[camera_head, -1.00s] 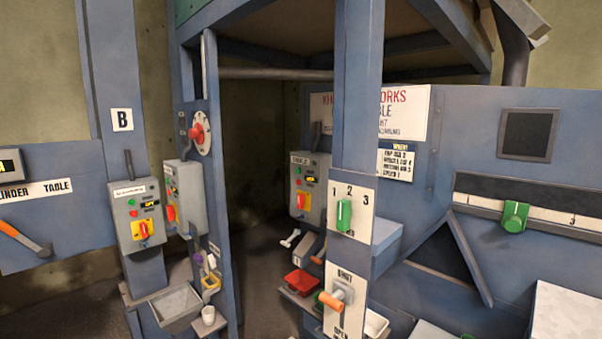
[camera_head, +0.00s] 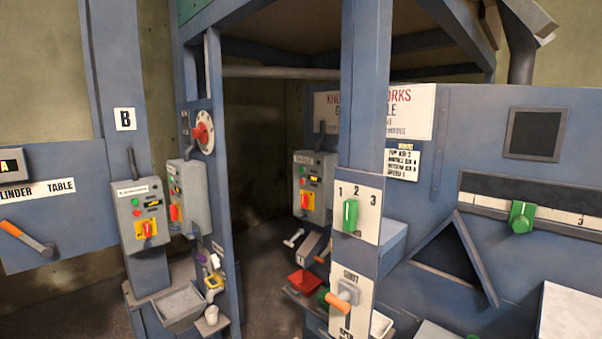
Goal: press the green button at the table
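Three grey control boxes carry small buttons. The left box (camera_head: 140,224) hangs on the blue post under the letter B, with a green button (camera_head: 135,202), a red button below it and a red switch on a yellow plate. The second box (camera_head: 187,200) is turned partly away, and its green button is small. The third box (camera_head: 315,186) is farther back, with a green button (camera_head: 302,171) and a red-yellow switch. The labels are too small to read, so I cannot tell which box is the table's. Neither gripper is in view.
A "CYLINDER TABLE" panel (camera_head: 62,187) with an orange-handled lever (camera_head: 27,238) is at left. A blue post with a green 1-2-3 selector (camera_head: 351,215) and an orange-handled lever (camera_head: 340,300) stands right of centre. A grey tray (camera_head: 180,307) juts out below the left boxes.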

